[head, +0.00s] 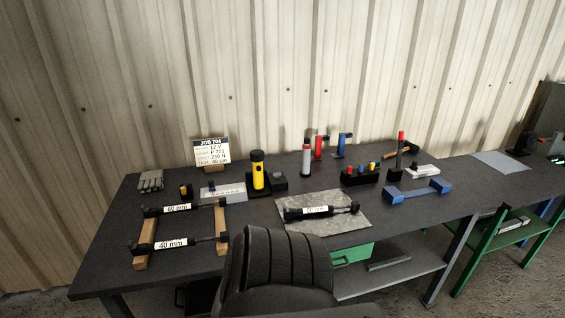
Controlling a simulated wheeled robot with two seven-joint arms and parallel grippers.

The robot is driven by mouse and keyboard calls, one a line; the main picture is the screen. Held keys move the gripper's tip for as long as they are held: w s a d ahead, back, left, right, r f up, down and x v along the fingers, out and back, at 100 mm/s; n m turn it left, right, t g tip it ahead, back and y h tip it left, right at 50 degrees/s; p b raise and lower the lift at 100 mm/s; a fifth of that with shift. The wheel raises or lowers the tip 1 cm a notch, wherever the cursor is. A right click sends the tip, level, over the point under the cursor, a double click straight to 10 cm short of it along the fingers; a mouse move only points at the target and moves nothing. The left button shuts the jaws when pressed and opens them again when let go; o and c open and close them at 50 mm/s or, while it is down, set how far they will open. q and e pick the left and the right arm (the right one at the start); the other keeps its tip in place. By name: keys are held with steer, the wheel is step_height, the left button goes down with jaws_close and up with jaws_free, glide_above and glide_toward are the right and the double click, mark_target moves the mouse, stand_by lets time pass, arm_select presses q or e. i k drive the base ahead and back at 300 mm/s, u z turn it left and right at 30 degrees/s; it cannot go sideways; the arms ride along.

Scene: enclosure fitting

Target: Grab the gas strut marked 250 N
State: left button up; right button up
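Two black strut-like cylinders lie across wooden rails at the left of the bench. The rear one (180,209) has a white label that appears to read 60 mm, and the front one (175,244) reads 40 mm. A third black cylinder with a rod (325,211) lies on a grey speckled mat (345,223); its white label is too small to read. I cannot make out a 250 N marking on any strut. A job card (211,152) standing at the back appears to list 250 N. Neither of my grippers is in view.
A black ribbed seat back (275,265) stands at the bench front, near the mat. A green shelf unit (515,236) is at right.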

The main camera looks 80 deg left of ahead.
mark_target(153, 213)
steer(key=u, duration=2.65)
steer(key=i, duration=0.45)
